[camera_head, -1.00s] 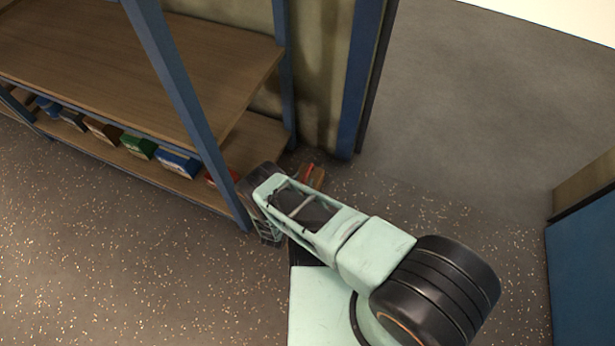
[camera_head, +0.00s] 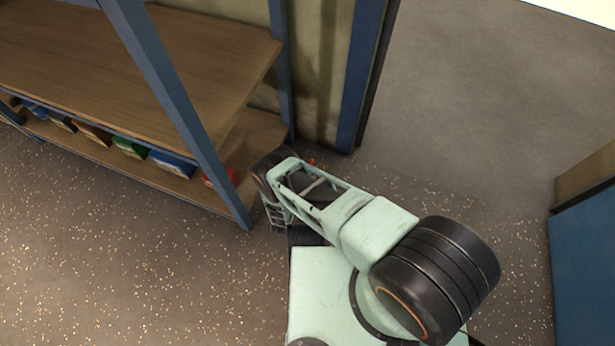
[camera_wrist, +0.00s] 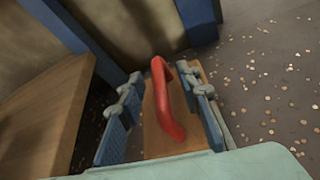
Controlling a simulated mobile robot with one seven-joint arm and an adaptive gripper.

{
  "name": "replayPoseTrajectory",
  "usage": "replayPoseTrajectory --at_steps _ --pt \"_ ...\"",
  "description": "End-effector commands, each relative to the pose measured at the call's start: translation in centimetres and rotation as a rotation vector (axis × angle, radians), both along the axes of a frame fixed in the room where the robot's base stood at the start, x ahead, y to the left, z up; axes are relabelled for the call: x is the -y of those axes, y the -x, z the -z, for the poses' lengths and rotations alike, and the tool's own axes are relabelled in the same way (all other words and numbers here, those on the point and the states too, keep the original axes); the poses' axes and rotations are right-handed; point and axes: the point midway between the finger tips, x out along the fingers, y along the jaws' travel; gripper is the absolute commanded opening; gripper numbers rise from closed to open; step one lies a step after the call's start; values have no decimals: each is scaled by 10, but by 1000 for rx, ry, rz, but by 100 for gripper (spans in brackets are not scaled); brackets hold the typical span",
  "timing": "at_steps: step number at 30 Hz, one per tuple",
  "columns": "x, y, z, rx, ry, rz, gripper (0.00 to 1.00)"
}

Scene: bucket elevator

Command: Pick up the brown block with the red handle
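The brown block with the red handle (camera_wrist: 165,112) is on the floor near the shelf's corner post. In the wrist view it lies between the two blue fingers of my gripper (camera_wrist: 163,90). The fingers are apart, one on each side, with the red handle running between them. A gap shows at the left finger; whether the right finger touches the block I cannot tell. In the head view my arm hides nearly all of the block, and only a small red bit (camera_head: 311,161) shows past the wrist.
A wooden shelf (camera_head: 190,60) with blue posts stands at the left, with several coloured boxes (camera_head: 130,147) on its lower board. A wall with a blue edge (camera_head: 357,90) is close behind the block. Open floor (camera_head: 470,110) lies to the right, before a blue cabinet (camera_head: 585,260).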

Motion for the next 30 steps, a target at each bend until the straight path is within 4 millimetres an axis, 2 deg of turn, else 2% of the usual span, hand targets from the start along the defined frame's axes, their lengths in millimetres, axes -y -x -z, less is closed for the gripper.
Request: replayPoseTrajectory --at_steps 1,10,30 --pt "0 0 0 0 0 0 32" --pt "0 0 0 0 0 0 0" --pt "-1 -2 -2 4 0 0 0"
